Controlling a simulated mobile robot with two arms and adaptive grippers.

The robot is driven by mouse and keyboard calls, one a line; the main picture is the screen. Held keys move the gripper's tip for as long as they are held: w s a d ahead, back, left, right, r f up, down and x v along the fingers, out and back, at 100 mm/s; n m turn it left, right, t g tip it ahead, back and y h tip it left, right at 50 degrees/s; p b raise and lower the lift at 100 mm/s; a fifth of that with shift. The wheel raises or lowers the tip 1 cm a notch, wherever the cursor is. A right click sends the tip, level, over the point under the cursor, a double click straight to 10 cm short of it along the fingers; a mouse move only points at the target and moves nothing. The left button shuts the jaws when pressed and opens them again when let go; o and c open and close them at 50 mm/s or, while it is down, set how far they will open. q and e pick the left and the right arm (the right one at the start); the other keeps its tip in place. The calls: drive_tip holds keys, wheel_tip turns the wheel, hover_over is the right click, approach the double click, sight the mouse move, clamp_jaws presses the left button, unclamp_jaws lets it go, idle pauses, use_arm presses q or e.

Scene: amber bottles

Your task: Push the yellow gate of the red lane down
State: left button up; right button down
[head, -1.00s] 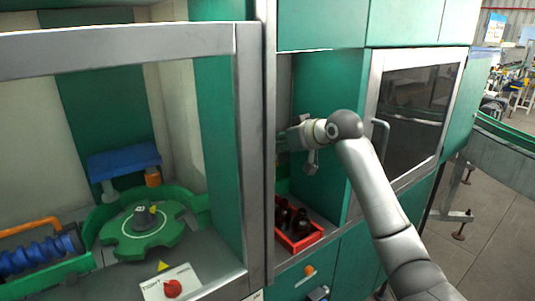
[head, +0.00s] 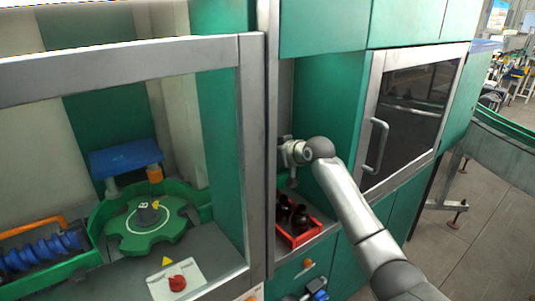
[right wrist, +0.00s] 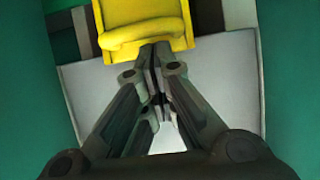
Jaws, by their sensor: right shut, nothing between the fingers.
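The yellow gate (right wrist: 145,22) fills the top middle of the right wrist view, with a rounded lip along its lower edge. My right gripper (right wrist: 155,50) is shut and empty. Its fingertips overlap the gate's lip in that view; I cannot tell whether they touch it. In the head view my right wrist (head: 297,152) reaches into the open bay, and the fingers are hidden behind the grey frame post. The gate cannot be seen in the head view. No red lane can be made out in the right wrist view. My left gripper is not in view.
A red crate (head: 312,236) of dark bottles (head: 297,215) stands low in the bay, below my right wrist. The grey post (head: 256,160) borders the bay on the left. A door handle (head: 378,145) sticks out on the right. A green star wheel (head: 150,230) sits in the left bay.

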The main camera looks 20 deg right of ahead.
wheel_tip(320, 180, down, 9)
drive_tip(key=b, duration=0.4)
drive_tip(key=shift+f, duration=0.3)
